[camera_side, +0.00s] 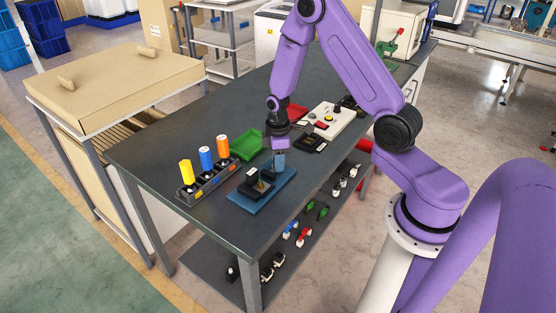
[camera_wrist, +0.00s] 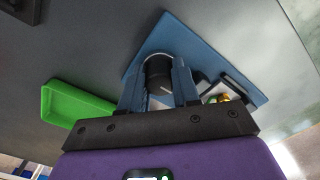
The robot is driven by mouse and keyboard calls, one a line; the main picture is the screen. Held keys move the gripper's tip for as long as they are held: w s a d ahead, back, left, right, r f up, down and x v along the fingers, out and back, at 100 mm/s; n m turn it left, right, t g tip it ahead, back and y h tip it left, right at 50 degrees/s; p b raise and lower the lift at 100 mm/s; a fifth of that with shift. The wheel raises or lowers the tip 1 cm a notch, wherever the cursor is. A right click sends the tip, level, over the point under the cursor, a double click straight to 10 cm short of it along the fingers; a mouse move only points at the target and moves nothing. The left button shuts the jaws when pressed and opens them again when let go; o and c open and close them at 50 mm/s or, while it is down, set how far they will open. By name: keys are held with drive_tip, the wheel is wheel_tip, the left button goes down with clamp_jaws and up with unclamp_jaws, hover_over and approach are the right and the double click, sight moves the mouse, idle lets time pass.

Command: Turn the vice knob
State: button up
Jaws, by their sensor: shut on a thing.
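The vice knob (camera_wrist: 158,74) is black and round, with a pale line on its face. It sits over the blue base plate (camera_side: 284,187), which also shows in the wrist view (camera_wrist: 205,42). My gripper (camera_wrist: 158,85) points down with its two blue-grey fingers on either side of the knob, shut on it. In the side view my gripper (camera_side: 279,162) is at the back part of the plate, and its fingers hide the knob. A dark block with a brass-coloured part (camera_side: 257,187) is on the plate, in front and to the left of my gripper.
A green tray (camera_side: 246,144) lies close by, left of my gripper. A black holder (camera_side: 206,187) with yellow, blue and orange cylinders stands farther left. A white control box (camera_side: 333,121) and a red tray (camera_side: 296,112) are behind. The tabletop's front-left area is clear.

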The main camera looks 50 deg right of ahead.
clamp_jaws()
drive_tip(key=o, duration=1)
unclamp_jaws()
drive_tip(key=shift+o, duration=0.2)
drive_tip(key=shift+r, duration=0.15)
wheel_tip(320, 180, up, 17)
drive_tip(key=shift+a+r, duration=0.1)
drive_tip(key=s+a+r+n, duration=0.1)
drive_tip(key=s+a+r, duration=0.1)
drive_tip(key=s+a, duration=0.4)
drive_tip(key=s+a+n, duration=0.1)
drive_tip(key=s+a, duration=0.3)
drive_tip(key=s, duration=0.6)
drive_tip(key=s+a+r+n, duration=0.1)
drive_tip(key=s+a, duration=0.3)
drive_tip(key=s, duration=0.6)
drive_tip(key=shift+s, duration=0.35)
